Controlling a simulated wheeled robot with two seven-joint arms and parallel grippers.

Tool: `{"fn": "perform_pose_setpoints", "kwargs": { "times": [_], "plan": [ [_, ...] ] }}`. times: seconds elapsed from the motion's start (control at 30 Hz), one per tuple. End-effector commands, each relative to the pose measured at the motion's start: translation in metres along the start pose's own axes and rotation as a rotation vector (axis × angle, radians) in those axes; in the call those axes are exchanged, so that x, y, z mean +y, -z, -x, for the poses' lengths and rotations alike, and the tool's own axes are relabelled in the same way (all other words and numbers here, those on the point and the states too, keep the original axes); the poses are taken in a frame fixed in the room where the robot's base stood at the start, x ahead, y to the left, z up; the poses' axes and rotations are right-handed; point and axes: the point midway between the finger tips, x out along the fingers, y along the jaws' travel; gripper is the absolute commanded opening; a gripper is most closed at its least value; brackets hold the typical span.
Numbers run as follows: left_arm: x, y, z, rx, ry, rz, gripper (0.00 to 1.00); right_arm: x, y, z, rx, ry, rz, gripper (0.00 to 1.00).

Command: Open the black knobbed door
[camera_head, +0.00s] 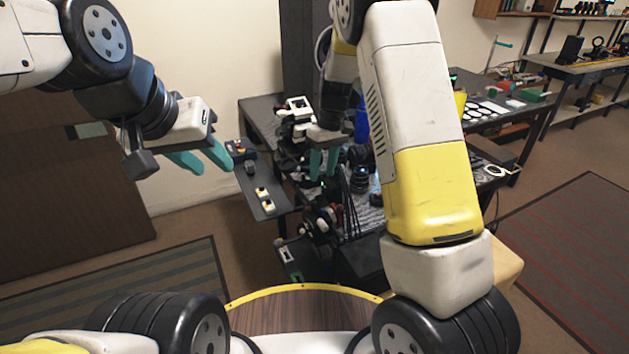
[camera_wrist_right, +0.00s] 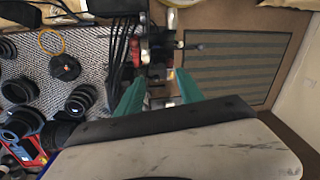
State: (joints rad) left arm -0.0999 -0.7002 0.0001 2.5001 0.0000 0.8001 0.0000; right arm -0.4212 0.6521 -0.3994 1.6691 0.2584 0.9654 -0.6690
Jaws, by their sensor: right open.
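I cannot pick out a black door with a knob in either view. A brown door-like panel (camera_head: 70,190) with a small grey plate stands at the far left of the head view; no knob shows on it. My left gripper (camera_head: 214,166) is in the air to the right of that panel, its teal fingers apart and empty. My right gripper (camera_head: 323,172) is over the cluttered dark bench, fingers down, open. The right wrist view also shows this right gripper (camera_wrist_right: 160,85), with cables and small blurred parts beyond its fingertips.
The bench's textured mat (camera_wrist_right: 25,65) holds several black lens rings and a red-and-blue device (camera_wrist_right: 25,150). A dark shelf (camera_head: 265,190) with small yellow-and-white blocks juts out at the bench's left. A striped floor mat (camera_head: 130,275) lies left. Another workbench (camera_head: 575,68) stands back right.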

Motion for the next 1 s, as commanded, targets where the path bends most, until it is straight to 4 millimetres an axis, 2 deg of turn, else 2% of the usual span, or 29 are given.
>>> {"fn": "perform_pose_setpoints", "kwargs": {
  "times": [0.5,0.87,1.0],
  "plan": [
    [0.0,0.0,0.0,0.0,0.0,0.0,0.36,-0.001,-0.001,-0.07,-0.004,0.002,0.003,0.44],
    [0.0,0.0,0.0,0.0,0.0,0.0,0.36,0.0,0.0,-0.076,-0.001,0.001,0.004,0.44],
    [0.0,0.0,0.0,0.0,0.0,0.0,0.36,0.0,0.0,-0.076,-0.001,0.001,0.004,0.19]
  ]
}}
